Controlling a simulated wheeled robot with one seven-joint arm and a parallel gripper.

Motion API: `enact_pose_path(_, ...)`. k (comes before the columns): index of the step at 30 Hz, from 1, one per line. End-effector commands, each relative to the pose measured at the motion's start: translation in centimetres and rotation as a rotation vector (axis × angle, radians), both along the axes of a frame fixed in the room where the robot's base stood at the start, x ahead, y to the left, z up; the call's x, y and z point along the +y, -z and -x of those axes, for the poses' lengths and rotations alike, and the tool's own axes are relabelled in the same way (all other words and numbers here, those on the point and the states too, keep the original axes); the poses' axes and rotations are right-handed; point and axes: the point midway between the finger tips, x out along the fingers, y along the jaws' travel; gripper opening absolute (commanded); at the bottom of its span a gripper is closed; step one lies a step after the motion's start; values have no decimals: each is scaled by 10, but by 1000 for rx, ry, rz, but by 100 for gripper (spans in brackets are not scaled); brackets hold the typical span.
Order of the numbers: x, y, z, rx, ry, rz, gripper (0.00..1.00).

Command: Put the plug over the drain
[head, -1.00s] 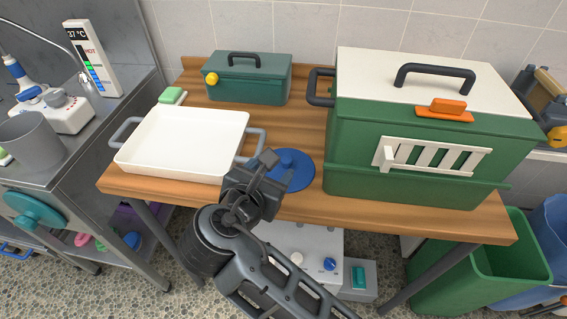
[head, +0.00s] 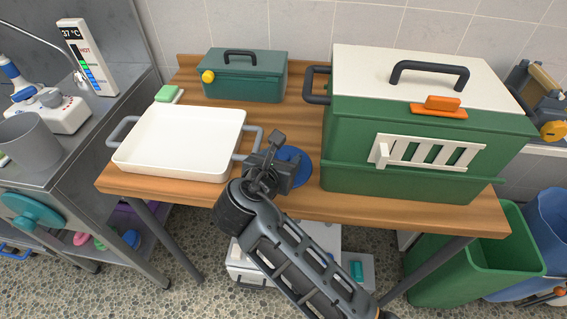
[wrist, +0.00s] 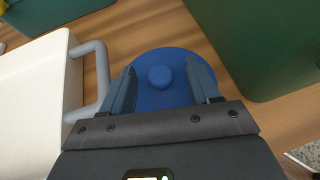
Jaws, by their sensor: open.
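The blue plug (head: 295,160), a round disc with a raised knob, lies flat on the wooden table between the white tray and the green carrier. My gripper (head: 280,153) partly hides it in the head view. In the wrist view, the plug (wrist: 161,105) is directly ahead, with its knob between the two open fingers of my gripper (wrist: 161,68). The fingers look apart from the knob, and the gripper is empty. I cannot make out a drain in either view.
The white tray (head: 180,140) with grey handles is close left of my gripper; its handle also shows in the wrist view (wrist: 101,82). The green carrier (head: 350,150) stands close on the right. A green toolbox (head: 245,84) is behind. The table's front edge is nearby.

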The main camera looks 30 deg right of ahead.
Motion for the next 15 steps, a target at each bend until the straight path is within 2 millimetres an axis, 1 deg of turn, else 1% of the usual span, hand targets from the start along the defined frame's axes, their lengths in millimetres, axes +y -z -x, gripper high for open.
enact_pose_path(5,0,0,0,0,0,0,61)
enact_pose_path(15,0,0,0,0,0,0,29)
